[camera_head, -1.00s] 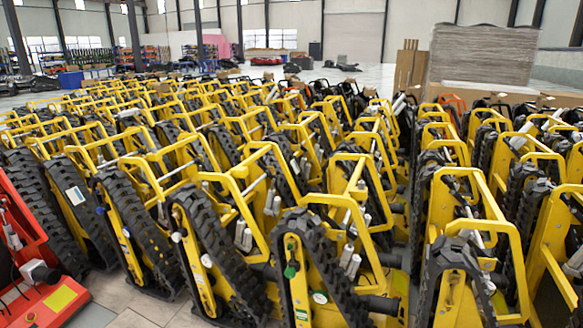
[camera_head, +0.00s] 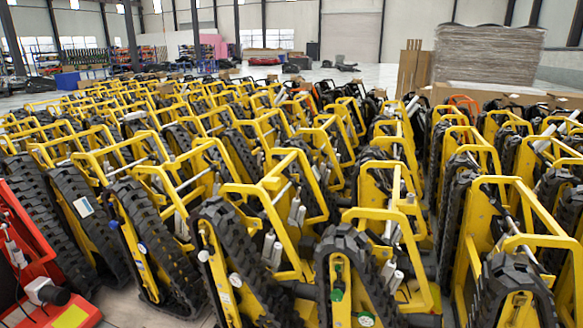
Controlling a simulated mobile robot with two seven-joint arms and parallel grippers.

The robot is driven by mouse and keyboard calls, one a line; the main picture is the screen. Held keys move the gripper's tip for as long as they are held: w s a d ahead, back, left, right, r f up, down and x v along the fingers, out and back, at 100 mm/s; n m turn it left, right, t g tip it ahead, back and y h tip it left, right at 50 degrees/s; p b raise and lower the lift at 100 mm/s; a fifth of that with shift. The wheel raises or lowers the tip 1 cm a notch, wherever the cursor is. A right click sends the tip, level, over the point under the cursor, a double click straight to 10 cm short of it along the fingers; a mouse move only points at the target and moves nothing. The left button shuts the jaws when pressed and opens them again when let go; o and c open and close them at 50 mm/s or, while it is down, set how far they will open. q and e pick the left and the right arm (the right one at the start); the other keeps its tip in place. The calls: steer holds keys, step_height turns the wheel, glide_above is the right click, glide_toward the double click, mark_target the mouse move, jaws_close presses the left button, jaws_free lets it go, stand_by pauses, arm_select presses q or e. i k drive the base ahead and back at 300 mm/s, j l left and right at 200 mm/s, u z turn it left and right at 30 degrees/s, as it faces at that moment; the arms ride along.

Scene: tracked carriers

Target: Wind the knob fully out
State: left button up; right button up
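Rows of yellow tracked carriers with black rubber tracks fill the floor. Small round knobs or caps show on the near carriers' sides: a green knob (camera_head: 337,295) at the lower middle, a white one (camera_head: 203,255) left of it, and a pale one (camera_head: 366,319) near the bottom edge. I cannot tell which of them is the task's knob, nor how far any is wound out. Neither of my grippers is in view.
A red machine (camera_head: 47,285) stands at the lower left edge. The carriers (camera_head: 255,215) stand close together with narrow gaps. A wrapped stack (camera_head: 488,58) and brown boards (camera_head: 412,68) are behind at the right. Open floor lies at the back.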

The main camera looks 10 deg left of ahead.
mark_target(113, 225)
steer(key=i+j, duration=0.2)
steer(key=j, duration=0.2)
steer(key=i+j, duration=0.15)
steer(key=j, duration=0.25)
steer(key=i+j, duration=0.2)
steer(key=j, duration=0.15)
steer(key=i+j, duration=0.15)
steer(key=j, duration=0.25)
steer(key=i+j, duration=0.2)
steer(key=j, duration=0.2)
steer(key=i+j, duration=0.15)
steer(key=j, duration=0.25)
steer(key=i+j, duration=0.2)
steer(key=j, duration=0.2)
steer(key=i+j, duration=0.15)
steer(key=j, duration=0.25)
steer(key=i+j, duration=0.7)
steer(key=j, duration=0.25)
